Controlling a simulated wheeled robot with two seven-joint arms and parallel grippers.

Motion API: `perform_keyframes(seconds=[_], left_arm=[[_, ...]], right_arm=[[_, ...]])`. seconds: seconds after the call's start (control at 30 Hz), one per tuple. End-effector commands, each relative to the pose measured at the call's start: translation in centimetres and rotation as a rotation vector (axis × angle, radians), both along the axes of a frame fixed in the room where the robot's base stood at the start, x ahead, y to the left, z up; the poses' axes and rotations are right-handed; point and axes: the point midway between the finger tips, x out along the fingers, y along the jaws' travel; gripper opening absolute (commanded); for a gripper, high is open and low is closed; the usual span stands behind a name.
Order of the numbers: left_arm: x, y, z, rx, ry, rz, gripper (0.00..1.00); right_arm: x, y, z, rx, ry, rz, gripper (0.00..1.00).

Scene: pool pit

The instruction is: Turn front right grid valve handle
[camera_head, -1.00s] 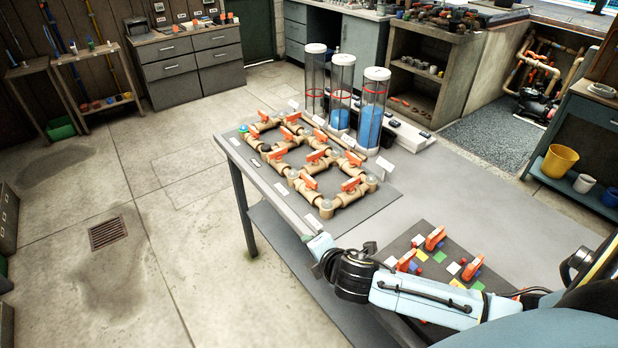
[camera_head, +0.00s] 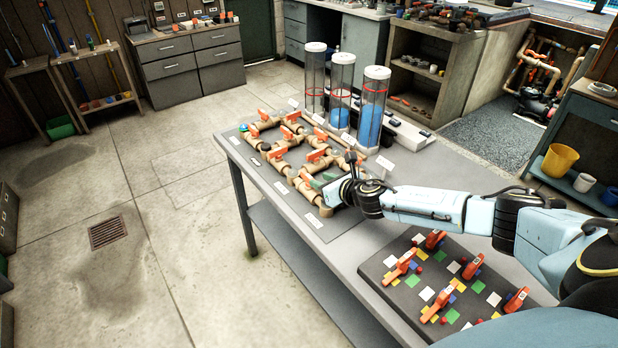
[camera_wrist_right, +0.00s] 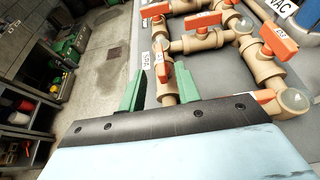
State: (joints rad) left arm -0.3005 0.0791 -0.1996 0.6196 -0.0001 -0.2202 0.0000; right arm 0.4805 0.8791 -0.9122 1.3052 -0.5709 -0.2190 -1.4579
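The grid of tan pipes (camera_head: 283,139) with several orange valve handles lies on the table. My right gripper (camera_head: 322,183) is above its near right corner in the head view. In the right wrist view its green fingers (camera_wrist_right: 160,76) are spread apart. An orange handle (camera_wrist_right: 163,67) on the labelled side of the grid shows between and beyond the fingertips, with no clear contact; it also shows in the head view (camera_head: 307,180). Another orange handle (camera_wrist_right: 265,95) is partly hidden behind the gripper's edge. My left gripper is not in view.
Three clear cylinders (camera_head: 341,92), two with blue liquid, stand behind the grid. A dark board (camera_head: 420,262) with orange handles and coloured squares lies nearer on the table (camera_head: 470,190). A small white tag (camera_head: 385,163) stands close to my right gripper. The floor at left is open.

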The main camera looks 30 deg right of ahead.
Motion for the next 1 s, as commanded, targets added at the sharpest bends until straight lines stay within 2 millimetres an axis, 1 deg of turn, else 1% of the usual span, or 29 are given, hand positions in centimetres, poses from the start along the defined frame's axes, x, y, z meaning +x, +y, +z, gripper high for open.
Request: perform_keyframes(seconds=[0.03,0.2,0.33,0.5,0.7,0.93,0.97,1.0], left_arm=[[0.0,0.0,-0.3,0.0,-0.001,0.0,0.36],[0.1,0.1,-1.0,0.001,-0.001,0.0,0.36],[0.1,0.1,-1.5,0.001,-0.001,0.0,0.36],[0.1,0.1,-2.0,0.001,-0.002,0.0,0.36],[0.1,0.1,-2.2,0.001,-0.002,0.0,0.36],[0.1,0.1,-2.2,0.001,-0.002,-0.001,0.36],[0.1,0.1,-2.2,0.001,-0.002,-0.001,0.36],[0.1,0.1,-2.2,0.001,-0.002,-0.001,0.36]], right_arm=[[0.9,0.1,-0.4,0.003,-0.001,-0.001,0.33],[3.1,0.3,-1.5,0.002,-0.001,-0.002,0.33],[4.6,0.4,-2.1,0.002,0.0,-0.002,0.33],[5.9,0.6,-2.6,0.003,0.0,0.0,0.33],[6.4,0.5,-2.7,0.002,0.001,-0.001,0.33],[6.4,0.5,-2.7,0.003,0.001,-0.001,0.33],[6.4,0.6,-2.7,0.003,0.001,-0.001,0.3],[6.4,0.6,-2.7,0.003,0.001,-0.001,0.25]])
